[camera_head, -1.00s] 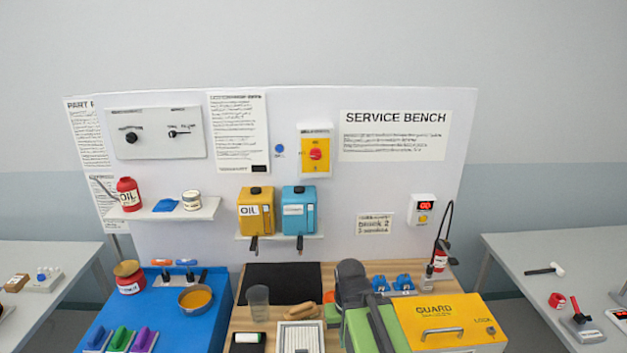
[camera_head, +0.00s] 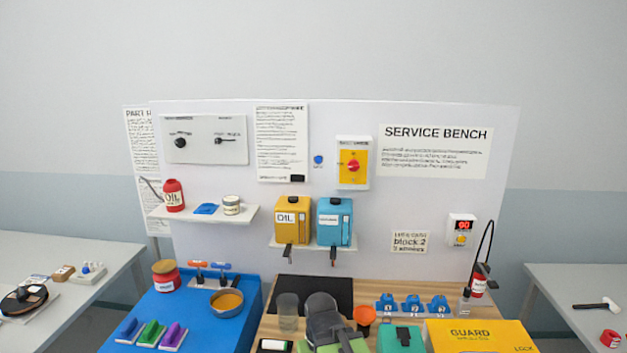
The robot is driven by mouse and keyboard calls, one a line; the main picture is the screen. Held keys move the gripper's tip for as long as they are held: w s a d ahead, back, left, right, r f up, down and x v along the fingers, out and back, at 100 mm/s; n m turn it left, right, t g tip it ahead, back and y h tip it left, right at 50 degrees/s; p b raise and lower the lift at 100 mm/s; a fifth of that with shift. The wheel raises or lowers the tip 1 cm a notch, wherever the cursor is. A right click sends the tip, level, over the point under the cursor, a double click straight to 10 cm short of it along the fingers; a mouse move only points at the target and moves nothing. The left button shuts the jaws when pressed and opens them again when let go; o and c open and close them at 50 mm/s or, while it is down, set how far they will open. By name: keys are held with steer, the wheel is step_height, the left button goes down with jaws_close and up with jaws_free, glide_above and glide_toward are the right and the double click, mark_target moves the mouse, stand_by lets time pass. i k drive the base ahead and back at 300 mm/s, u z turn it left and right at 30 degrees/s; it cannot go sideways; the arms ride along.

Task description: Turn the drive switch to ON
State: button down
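A red rotary knob on a yellow plate (camera_head: 353,165), in a white housing, is mounted on the upright back panel. A white control panel (camera_head: 203,153) at the upper left carries a black round knob (camera_head: 180,142) and a small black lever (camera_head: 226,141). The small print is too blurred to tell which is the drive switch. My dark grey and green arm shows at the bottom centre, with my gripper (camera_head: 324,316) low over the bench front, well below and apart from these controls. Its fingertips cannot be made out.
Yellow OIL (camera_head: 292,218) and blue (camera_head: 334,222) canisters stand on a small shelf below the yellow plate. An orange funnel (camera_head: 364,315), a teal box (camera_head: 400,341) and the yellow GUARD box (camera_head: 480,336) are right of my arm. The air before the panel is clear.

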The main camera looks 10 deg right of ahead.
mark_target(354, 165)
steer(key=z, duration=5.8)
steer(key=i, duration=0.15)
steer(key=z, duration=3)
steer(key=k, duration=1.65)
steer(key=z, duration=1.05)
steer(key=i, duration=1)
steer(key=u, duration=0.1)
